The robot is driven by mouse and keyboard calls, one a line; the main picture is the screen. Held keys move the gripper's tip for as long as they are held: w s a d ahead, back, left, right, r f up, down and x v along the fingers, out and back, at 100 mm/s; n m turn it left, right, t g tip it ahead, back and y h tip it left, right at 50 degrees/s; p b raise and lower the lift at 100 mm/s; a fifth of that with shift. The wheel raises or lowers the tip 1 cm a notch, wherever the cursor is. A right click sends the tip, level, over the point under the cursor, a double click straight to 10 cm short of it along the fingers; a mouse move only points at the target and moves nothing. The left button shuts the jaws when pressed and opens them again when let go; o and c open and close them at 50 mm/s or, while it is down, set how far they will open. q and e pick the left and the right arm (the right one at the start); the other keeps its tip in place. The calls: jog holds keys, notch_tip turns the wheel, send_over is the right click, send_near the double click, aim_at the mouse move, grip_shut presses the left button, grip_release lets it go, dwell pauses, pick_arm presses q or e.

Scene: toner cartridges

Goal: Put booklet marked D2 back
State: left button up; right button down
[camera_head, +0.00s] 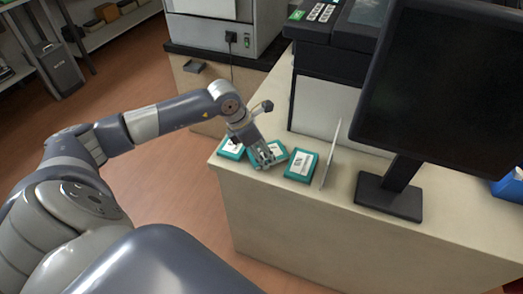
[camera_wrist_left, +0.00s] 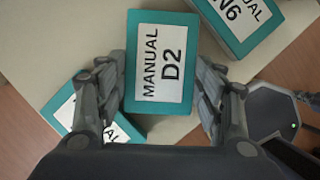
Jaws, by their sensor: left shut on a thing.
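The booklet marked D2 (camera_wrist_left: 160,65) is teal with a white label reading MANUAL D2. It lies between the fingers of my left gripper (camera_wrist_left: 165,95) in the left wrist view. In the head view my left gripper (camera_head: 263,160) is shut on this booklet (camera_head: 279,150) near the counter's left corner. I cannot tell whether the booklet touches the counter. Another teal booklet (camera_wrist_left: 235,18) with a label ending in N6 lies close by. A third (camera_wrist_left: 65,113) is partly hidden behind a finger. My right gripper is not in view.
In the head view, teal booklets lie left (camera_head: 232,150) and right (camera_head: 301,165) of the held one on the counter (camera_head: 290,215). A thin upright panel (camera_head: 330,155) stands right of them, then a monitor (camera_head: 445,75).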

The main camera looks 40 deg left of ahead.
pick_arm(q)
jog(key=o, duration=0.8)
jog(key=shift+f, duration=0.15)
jog(key=shift+a+r+p, duration=0.1)
jog(key=shift+r+p, duration=0.35)
jog(key=shift+r, duration=0.1)
jog(key=p+v, duration=0.5)
jog(key=v, duration=0.6)
jog(key=shift+s+r, duration=0.1)
jog(key=shift+r, duration=0.05)
